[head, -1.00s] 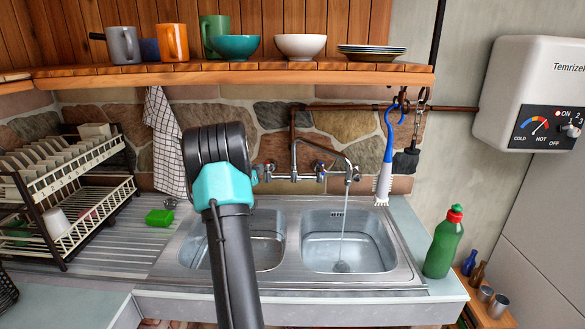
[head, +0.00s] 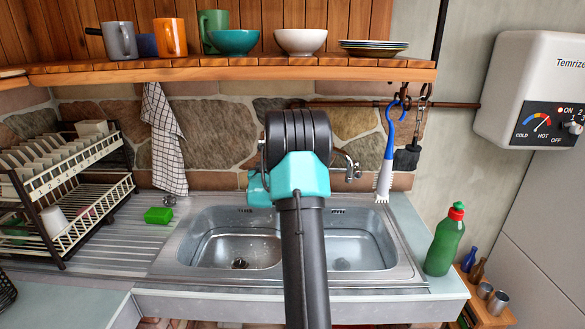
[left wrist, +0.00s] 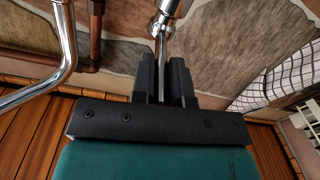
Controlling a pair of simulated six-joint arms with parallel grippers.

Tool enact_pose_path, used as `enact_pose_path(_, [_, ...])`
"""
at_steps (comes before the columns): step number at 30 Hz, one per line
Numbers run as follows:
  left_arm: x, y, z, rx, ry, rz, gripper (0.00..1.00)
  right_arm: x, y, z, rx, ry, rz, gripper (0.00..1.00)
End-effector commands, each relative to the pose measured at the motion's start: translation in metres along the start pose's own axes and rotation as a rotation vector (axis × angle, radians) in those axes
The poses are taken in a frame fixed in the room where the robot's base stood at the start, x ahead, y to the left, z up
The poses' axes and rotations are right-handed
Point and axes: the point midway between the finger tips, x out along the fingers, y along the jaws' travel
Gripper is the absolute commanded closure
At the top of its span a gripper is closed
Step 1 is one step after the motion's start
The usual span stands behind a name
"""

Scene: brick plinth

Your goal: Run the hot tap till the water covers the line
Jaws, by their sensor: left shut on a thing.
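My left arm rises through the middle of the head view and hides the tap body and its own fingertips. In the left wrist view my left gripper (left wrist: 162,82) is shut on the thin lever of a chrome tap (left wrist: 172,10). The chrome spout (left wrist: 62,45) curves at that view's left; its end (head: 352,174) shows right of my arm in the head view. No stream shows below it. The right basin (head: 365,245) is partly hidden; I cannot tell its water level or see a line. The left basin (head: 240,248) shows its drain. My right gripper is not in view.
A green bottle (head: 444,243) stands right of the sink, and a blue brush (head: 387,160) hangs above. A dish rack (head: 70,190) and green sponge (head: 158,216) are at left. The wooden shelf (head: 230,72) with crockery overhangs. A white heater (head: 535,80) is on the right wall.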

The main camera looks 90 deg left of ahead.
Motion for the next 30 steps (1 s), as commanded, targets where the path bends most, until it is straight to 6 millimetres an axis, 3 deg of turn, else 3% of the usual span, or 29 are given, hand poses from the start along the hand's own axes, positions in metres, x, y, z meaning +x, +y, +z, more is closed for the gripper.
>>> enact_pose_path(8, [0.001,0.001,-0.001,-0.001,0.003,0.001,1.00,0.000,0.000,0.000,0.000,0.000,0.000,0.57])
enact_pose_path(9, [0.001,0.001,-0.001,-0.001,0.003,0.001,0.83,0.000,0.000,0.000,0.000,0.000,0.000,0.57])
enact_pose_path(16, [0.001,0.001,-0.001,-0.001,0.002,0.001,0.61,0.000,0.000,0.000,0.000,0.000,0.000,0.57])
enact_pose_path(25, [-0.001,0.001,0.000,-0.001,0.001,0.001,0.60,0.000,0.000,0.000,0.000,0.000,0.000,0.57])
enact_pose_path(30, [-0.011,0.001,-0.001,-0.001,0.001,0.001,0.60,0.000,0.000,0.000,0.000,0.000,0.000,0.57])
